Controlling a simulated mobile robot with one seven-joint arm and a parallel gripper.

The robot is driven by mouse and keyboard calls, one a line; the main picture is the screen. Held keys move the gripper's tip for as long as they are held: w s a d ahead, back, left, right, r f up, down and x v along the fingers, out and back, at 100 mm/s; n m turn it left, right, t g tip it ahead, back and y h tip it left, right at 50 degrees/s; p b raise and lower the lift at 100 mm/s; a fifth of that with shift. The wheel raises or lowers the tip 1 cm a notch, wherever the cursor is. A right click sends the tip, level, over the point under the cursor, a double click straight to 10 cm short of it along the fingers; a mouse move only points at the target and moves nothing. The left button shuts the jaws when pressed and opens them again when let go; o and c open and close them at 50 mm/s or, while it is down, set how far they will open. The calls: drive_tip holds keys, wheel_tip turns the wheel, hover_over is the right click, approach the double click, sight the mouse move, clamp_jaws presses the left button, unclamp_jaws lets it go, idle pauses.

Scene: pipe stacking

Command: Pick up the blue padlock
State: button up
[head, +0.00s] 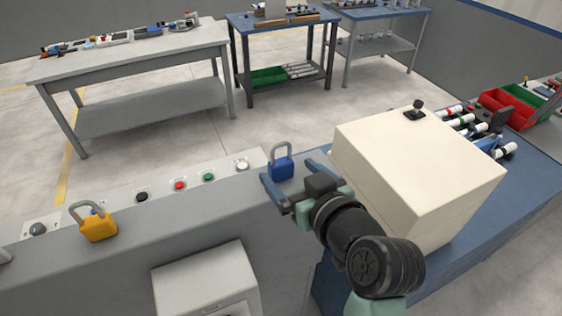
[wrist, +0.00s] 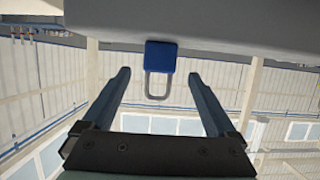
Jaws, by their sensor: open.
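The blue padlock (head: 281,163) stands upright on the grey console top, its grey shackle upward, in the middle of the head view. In the wrist view the blue padlock (wrist: 160,57) appears upside down, its shackle pointing towards my gripper. My gripper (head: 290,172) is open, with its fingers reaching towards the padlock. In the wrist view the fingertips (wrist: 158,72) lie to either side of the padlock's line, and the space between them is empty except for the shackle seen there. I cannot tell how far the fingertips are from the body.
A yellow padlock (head: 97,224) stands on the console (head: 130,238) at left, near a row of push buttons (head: 180,185). A large cream box (head: 415,180) stands close to the right of my gripper. Floor lies open behind the console.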

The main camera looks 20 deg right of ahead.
sight(284, 166)
drive_tip(key=p+x, duration=0.2)
drive_tip(key=x, duration=0.2)
drive_tip(key=shift+r, duration=0.1)
drive_tip(key=shift+w+f, duration=0.3)
drive_tip(key=shift+w, duration=0.2)
clamp_jaws()
wheel_tip(284, 166, up, 10)
drive_tip(key=shift+r+b, duration=0.1)
drive_tip(key=shift+b, duration=0.75)
